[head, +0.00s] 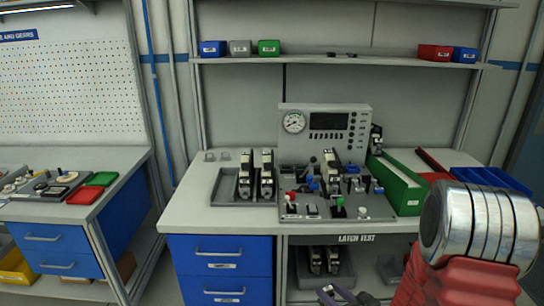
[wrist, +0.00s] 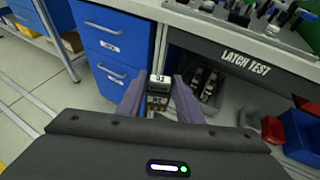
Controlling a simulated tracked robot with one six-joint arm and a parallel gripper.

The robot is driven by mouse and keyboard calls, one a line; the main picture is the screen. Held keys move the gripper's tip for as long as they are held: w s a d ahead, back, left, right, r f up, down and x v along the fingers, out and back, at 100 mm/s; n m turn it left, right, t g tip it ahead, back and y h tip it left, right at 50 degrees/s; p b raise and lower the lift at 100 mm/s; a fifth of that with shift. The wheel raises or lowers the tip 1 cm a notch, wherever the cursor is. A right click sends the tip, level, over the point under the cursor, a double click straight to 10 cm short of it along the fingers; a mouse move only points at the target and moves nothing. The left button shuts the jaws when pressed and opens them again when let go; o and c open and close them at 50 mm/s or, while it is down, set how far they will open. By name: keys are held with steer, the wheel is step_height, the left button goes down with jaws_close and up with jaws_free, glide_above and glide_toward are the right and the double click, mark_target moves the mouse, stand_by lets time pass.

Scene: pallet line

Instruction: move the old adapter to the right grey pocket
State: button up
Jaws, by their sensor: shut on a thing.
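My gripper (wrist: 159,82) is shut on a small dark block-shaped adapter (wrist: 158,98) with a white label on its top end, held between the two purple-grey fingers. In the head view only part of my gripper (head: 342,296) shows at the bottom edge; the held adapter is not clear there. A grey tray (head: 225,190) on the bench holds two upright black-and-white adapters (head: 246,175). A grey bin (head: 344,270) on the lower shelf holds two more dark units (head: 316,259). I cannot tell which of these is the right grey pocket.
A latch-test panel (head: 375,205) with levers and a gauge box (head: 326,125) stands mid-bench. A green bin (head: 398,185) stands at the right. A red bin (wrist: 272,130) shows in the wrist view.

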steer(key=shift+w+d+r, duration=0.15)
steer(key=shift+d+r, duration=0.05)
steer(key=shift+r, duration=0.3)
step_height(320, 180, up, 13)
steer(key=w+a+m+h, duration=0.1)
steer(key=w+a, duration=0.1)
steer(key=shift+w+f, duration=0.15)
steer(key=shift+f, duration=0.05)
steer(key=shift+a, duration=0.1)
